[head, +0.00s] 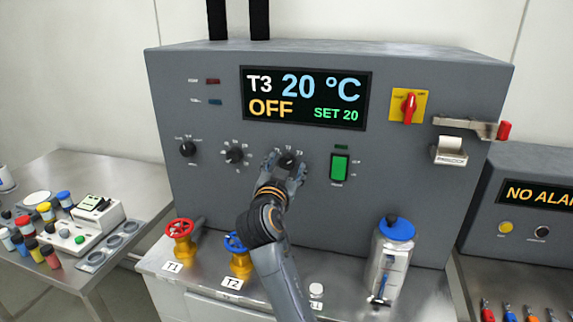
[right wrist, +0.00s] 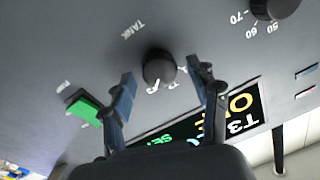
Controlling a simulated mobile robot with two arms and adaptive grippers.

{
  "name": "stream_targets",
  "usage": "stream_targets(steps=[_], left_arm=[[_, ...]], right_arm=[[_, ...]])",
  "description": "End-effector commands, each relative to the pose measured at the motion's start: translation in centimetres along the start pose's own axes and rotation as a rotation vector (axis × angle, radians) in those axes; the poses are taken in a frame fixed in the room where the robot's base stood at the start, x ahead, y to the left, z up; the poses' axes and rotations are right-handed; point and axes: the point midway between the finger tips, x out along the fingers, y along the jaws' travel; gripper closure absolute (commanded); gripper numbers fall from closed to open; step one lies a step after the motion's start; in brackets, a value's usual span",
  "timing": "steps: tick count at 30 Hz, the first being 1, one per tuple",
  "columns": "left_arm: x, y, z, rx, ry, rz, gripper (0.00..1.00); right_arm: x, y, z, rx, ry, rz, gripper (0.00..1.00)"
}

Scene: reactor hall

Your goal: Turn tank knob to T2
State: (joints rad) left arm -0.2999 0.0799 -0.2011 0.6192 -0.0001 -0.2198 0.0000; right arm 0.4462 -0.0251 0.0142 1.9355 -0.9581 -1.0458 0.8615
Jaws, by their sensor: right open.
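The tank knob (head: 287,162) is a small black round knob on the grey panel, below the display. In the right wrist view the knob (right wrist: 159,67) stands out near the word TANK. I cannot read its pointer clearly. The display (head: 305,98) reads T3, 20 °C, OFF and SET 20. My right gripper (head: 285,170) is at the knob with its fingers spread. In the right wrist view the fingers (right wrist: 161,80) stand on both sides of the knob, with gaps visible. My left gripper is not in view.
Another black knob (head: 235,154) is left of the tank knob, and a green switch (head: 340,168) is right of it. Red (head: 181,231) and blue (head: 236,242) valves and a blue-lidded jar (head: 394,262) stand below on the bench. A red switch (head: 409,107) is upper right.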

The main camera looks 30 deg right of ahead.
Motion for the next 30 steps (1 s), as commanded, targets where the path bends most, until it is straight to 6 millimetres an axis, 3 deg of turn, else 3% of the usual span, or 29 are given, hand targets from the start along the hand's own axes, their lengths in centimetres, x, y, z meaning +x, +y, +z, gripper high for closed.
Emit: stream_targets(steps=[2,10,20,30], left_arm=[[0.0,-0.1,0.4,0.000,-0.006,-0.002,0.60],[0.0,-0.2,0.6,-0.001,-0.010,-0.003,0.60],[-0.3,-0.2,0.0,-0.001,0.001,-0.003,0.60],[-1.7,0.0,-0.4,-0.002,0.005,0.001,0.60]], right_arm=[[0.0,0.0,0.0,0.000,0.000,0.000,0.39],[0.0,0.0,0.0,-0.001,0.000,0.001,0.92],[0.1,0.0,-0.1,-0.034,-0.003,0.002,0.94],[0.1,-0.1,-0.3,-0.247,-0.019,0.006,0.94]])
